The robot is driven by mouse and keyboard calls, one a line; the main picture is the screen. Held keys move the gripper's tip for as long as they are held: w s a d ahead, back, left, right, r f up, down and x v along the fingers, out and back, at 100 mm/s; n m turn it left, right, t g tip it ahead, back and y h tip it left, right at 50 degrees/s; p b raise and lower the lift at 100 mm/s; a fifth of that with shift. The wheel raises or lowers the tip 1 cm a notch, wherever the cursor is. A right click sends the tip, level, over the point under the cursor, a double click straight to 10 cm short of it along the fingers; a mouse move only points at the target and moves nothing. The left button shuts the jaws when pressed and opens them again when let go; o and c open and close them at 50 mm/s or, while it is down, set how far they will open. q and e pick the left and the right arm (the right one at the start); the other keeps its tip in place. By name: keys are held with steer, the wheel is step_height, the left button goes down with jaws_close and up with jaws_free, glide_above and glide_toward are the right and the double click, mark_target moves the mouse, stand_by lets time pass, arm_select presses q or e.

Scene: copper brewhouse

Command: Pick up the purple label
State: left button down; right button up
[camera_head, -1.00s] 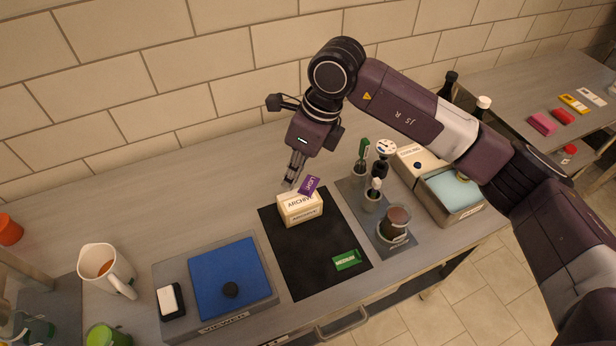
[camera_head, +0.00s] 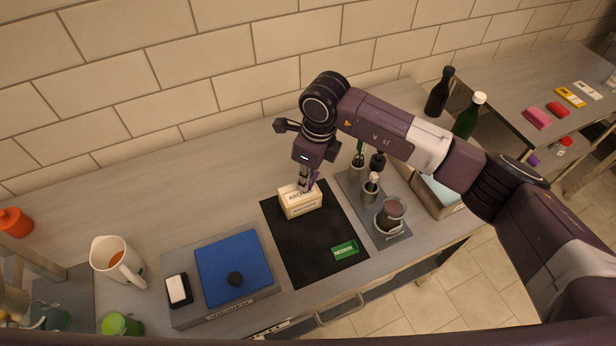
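The purple label (camera_head: 313,180) shows as a thin purple sliver beside the fingers of my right gripper (camera_head: 305,185), above the cream archive box (camera_head: 300,203). Most of the label is hidden by the fingers. The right gripper points down at the top back of the box, with its fingertips at the label. It is too small to tell whether the fingers are closed on the label or only beside it. My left gripper is not in view.
The box stands on a black mat (camera_head: 305,248) with a green label (camera_head: 344,250) near its front. A grey tray (camera_head: 402,233) with holders and a jar is to the right. A blue panel (camera_head: 222,265) and a white mug (camera_head: 115,261) are to the left.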

jaws_close()
steer(key=shift+r, duration=0.15)
